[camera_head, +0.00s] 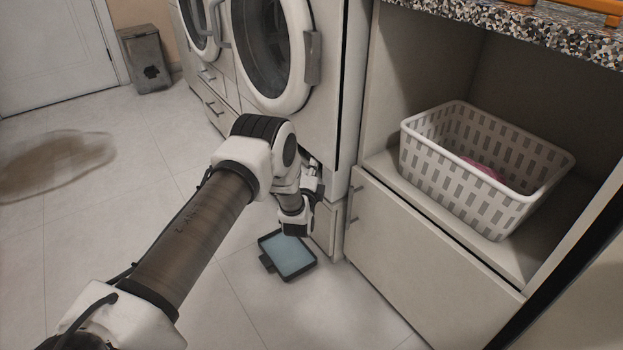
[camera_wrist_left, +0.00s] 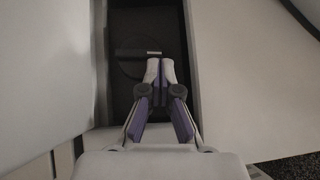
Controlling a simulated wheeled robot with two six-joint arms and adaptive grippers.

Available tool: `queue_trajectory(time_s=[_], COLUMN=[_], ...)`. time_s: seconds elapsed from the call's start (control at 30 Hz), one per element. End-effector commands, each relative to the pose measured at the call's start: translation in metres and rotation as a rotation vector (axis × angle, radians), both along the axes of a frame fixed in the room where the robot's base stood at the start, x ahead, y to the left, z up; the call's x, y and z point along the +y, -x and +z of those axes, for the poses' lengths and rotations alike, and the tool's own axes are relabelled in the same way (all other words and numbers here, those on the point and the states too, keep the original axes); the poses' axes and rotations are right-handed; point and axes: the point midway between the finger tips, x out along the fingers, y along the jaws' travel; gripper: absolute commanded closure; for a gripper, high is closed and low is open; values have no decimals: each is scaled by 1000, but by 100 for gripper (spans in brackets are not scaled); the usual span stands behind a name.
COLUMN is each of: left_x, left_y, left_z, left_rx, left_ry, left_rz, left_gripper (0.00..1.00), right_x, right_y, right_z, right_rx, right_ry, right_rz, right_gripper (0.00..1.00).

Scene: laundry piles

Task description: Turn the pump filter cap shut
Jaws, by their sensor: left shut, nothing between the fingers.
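In the left wrist view the pump filter cap (camera_wrist_left: 130,67) is a dark round disc with a straight bar grip across it, set inside a dark recess (camera_wrist_left: 175,25). The bar lies about level in the picture, with a lighter right end. My left gripper (camera_wrist_left: 160,66) is shut and empty, its pale fingertips just below the bar's right end. I cannot tell whether they touch the cap. The fingers cover part of the disc. In the head view my left wrist is low by the washer (camera_head: 272,45), and the cap is hidden. My right gripper is not in view.
A black tray with blue liquid (camera_head: 288,254) lies on the floor below my left wrist. A white laundry basket (camera_head: 430,168) stands on the shelf at right. A dark bin (camera_head: 145,60) and a brown puddle (camera_head: 50,165) are at left. Pale walls flank the recess closely.

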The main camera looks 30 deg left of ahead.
Motion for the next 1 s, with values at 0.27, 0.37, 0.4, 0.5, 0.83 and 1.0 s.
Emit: queue_trajectory(time_s=[0.27,0.37,0.4,0.5,0.83,1.0], left_x=[0,4,6,10,11,11], left_y=[0,-2,-3,-5,-5,-5], left_z=[1,7,10,13,6,7], left_rx=[0,10,17,39,51,51], left_ry=[0,21,40,92,130,130], left_rz=[0,0,0,-1,1,1], left_gripper=[100,100,100,100,100,100], right_x=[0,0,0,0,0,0], right_y=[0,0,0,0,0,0], right_z=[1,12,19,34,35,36], right_rx=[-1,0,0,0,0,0], right_ry=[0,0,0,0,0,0], right_rz=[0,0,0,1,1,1], right_gripper=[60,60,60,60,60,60])
